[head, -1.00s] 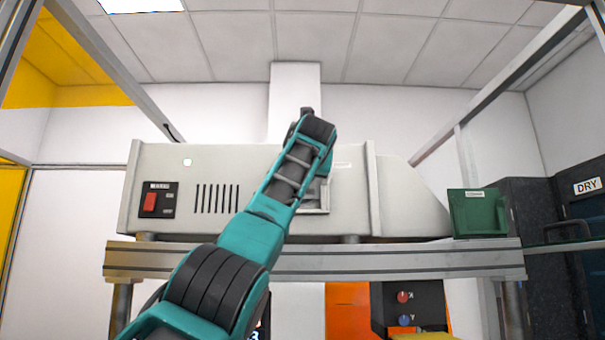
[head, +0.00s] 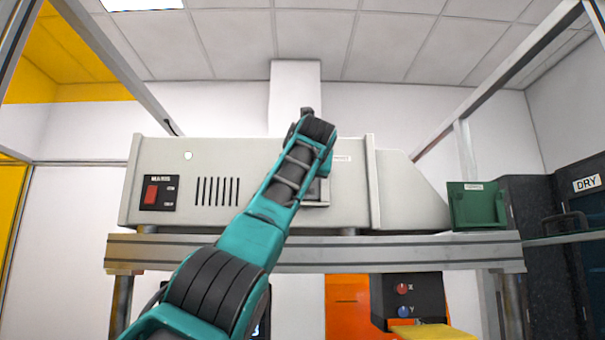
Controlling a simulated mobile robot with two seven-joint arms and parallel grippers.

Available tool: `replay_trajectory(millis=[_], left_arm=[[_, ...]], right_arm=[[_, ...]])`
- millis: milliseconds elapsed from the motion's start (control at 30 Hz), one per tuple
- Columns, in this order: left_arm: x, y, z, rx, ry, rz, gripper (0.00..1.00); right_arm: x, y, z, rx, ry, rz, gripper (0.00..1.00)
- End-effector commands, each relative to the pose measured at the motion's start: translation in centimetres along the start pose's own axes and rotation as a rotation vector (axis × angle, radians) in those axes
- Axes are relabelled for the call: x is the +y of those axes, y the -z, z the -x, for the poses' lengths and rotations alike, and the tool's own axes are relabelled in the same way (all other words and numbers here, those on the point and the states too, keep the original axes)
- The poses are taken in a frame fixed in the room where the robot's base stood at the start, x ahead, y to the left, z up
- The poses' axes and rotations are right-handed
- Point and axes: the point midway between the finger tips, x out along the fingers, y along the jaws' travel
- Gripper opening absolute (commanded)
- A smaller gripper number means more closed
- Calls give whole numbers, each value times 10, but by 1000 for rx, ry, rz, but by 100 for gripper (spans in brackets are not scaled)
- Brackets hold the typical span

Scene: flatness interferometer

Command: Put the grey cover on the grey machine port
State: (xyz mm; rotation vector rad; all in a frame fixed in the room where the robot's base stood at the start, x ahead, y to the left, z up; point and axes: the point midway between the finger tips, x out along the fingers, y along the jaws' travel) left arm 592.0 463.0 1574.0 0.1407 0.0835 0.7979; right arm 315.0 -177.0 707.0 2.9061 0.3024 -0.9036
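The grey machine (head: 250,160) is a long pale box on a metal shelf, with a red switch and vent slots on its front. My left arm comes up from the bottom and crosses the front of the machine. Its wrist end lies in front of a recessed, framed opening (head: 318,203), probably the port, of which only the lower right part shows. My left gripper's fingers are hidden behind the arm. I cannot see the grey cover; it may be hidden behind the wrist. My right gripper is not in view.
The metal shelf beam (head: 400,255) runs below the machine. A green box (head: 477,207) stands at the shelf's right end. A black control box (head: 405,298) with red and blue knobs and a yellow plate (head: 440,333) are below. A dark DRY cabinet (head: 580,225) is at the right.

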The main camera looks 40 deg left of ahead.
Motion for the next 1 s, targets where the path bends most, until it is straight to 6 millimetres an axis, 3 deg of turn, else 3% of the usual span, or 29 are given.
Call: replay_trajectory(millis=[300, 333, 633, 1000], left_arm=[[-1, 6, 0, -1, 0, 0, 4], [-1, 6, 0, -1, 0, 0, 31], [-1, 6, 0, -1, 0, 0, 60], [-1, 6, 0, 1, 0, 0, 60]], right_arm=[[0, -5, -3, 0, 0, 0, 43], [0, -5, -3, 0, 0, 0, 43], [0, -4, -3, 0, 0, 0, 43], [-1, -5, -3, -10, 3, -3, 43]])
